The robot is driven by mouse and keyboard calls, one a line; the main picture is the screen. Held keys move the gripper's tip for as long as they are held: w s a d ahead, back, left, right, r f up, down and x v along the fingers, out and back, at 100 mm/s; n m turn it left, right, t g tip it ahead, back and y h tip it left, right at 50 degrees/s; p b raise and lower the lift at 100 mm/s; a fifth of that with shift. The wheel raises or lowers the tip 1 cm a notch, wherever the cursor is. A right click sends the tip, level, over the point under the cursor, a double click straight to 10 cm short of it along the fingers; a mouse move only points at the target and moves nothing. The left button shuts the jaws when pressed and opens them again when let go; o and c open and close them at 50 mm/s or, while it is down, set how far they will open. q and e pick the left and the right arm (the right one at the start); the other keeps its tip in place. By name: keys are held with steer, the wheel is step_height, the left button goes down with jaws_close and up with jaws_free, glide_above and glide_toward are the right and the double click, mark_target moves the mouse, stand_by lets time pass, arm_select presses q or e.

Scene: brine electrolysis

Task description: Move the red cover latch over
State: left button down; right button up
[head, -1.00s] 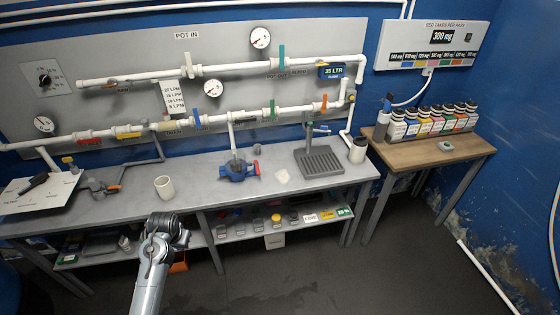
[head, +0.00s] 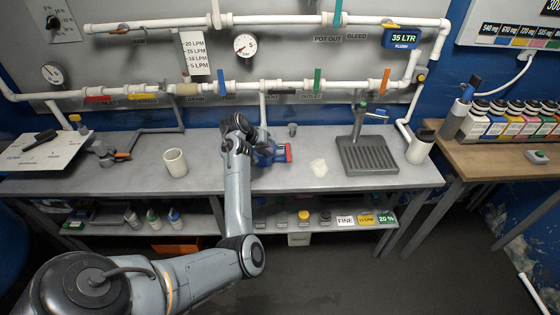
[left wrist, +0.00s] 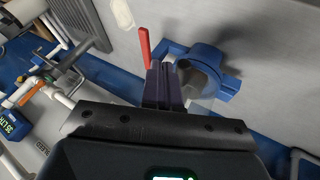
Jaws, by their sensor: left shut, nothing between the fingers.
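The red cover latch (head: 289,152) shows as a red piece at the right side of the blue housing (head: 265,158) on the grey bench. In the left wrist view the latch (left wrist: 145,48) is a thin red bar standing out beside the blue housing (left wrist: 206,56), which has a round, ring-like part. My left gripper (left wrist: 163,68) is shut and empty, with its dark fingertips close to the latch and the blue housing. I cannot tell whether they touch either one. In the head view my left arm hides part of the housing and the fingertips. My right gripper is not in view.
A white cup (head: 175,163) stands left of my arm. A small grey cup (head: 292,130) is behind the housing. A white powder patch (head: 319,168) and a tap with a grey drain tray (head: 370,158) lie to the right. White pipes (head: 285,87) run along the back panel.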

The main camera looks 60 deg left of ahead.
arm_select(q)
steer(key=w+b+x, duration=0.1)
steer(key=x, duration=0.9)
steer(key=shift+a+r+b, duration=0.2)
steer(key=shift+r+b, duration=0.1)
steer(key=shift+r, duration=0.1)
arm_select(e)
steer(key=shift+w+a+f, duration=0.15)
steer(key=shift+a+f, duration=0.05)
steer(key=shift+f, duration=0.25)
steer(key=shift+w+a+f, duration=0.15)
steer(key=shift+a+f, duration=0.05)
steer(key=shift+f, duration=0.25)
arm_select(q)
steer(key=shift+s, duration=0.1)
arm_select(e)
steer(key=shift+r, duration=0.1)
